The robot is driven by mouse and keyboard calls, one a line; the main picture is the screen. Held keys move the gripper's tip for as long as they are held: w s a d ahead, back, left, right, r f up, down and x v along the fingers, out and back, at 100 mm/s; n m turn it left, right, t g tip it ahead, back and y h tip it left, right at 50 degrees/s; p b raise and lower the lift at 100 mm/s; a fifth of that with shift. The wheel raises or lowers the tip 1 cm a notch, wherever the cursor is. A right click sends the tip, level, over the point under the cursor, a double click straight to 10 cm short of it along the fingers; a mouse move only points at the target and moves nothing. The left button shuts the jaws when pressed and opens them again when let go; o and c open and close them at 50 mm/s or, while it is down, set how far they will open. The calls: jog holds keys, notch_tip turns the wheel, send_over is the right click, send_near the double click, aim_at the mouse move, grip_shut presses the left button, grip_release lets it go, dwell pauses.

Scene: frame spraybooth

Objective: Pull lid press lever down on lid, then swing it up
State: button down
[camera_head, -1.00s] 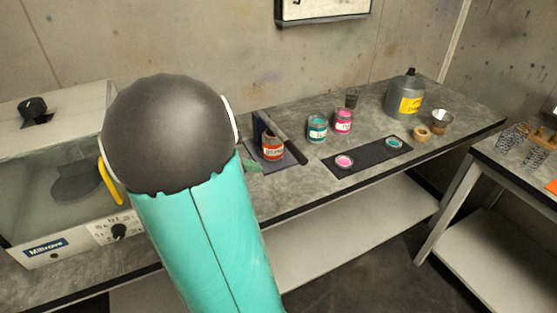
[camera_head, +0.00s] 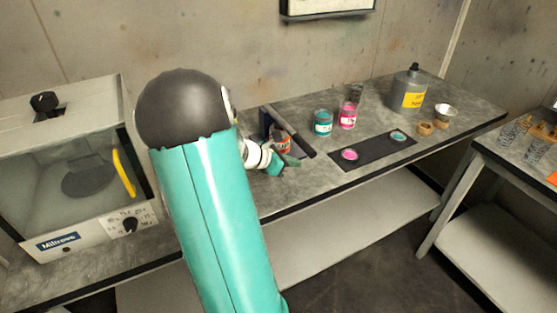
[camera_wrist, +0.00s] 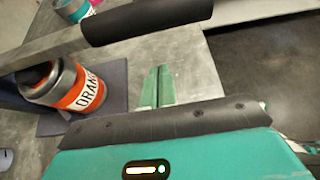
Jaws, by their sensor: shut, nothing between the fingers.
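The lid press stands on the grey bench. Its lever (camera_head: 290,131) slants down to the right and ends in a thick black grip (camera_wrist: 145,18). An orange-labelled can (camera_head: 282,144) sits under the lever on the dark base plate, and it also shows in the wrist view (camera_wrist: 65,86). The lever partly hides the can, and I cannot tell whether it touches the lid. My gripper (camera_head: 295,163) is shut and empty at the bench front, just right of the can. In the wrist view its green fingertips (camera_wrist: 158,70) point toward the grip, apparently apart from it.
A glass-fronted oven (camera_head: 85,180) with a yellow handle stands at left. Teal (camera_head: 322,122) and pink (camera_head: 347,116) cans stand right of the press, behind a black mat (camera_head: 378,148). A grey jug (camera_head: 408,88) stands farther right. Open floor lies before the bench.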

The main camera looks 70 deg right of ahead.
aim_at(300, 144)
jog(key=r, duration=0.3)
jog(key=shift+s+d+r, duration=0.3)
jog(key=shift+d+r, duration=0.05)
jog(key=shift+d, duration=0.05)
jog(key=shift+w, duration=0.1)
jog(key=shift+r, duration=1.7)
jog(key=shift+f, duration=0.15)
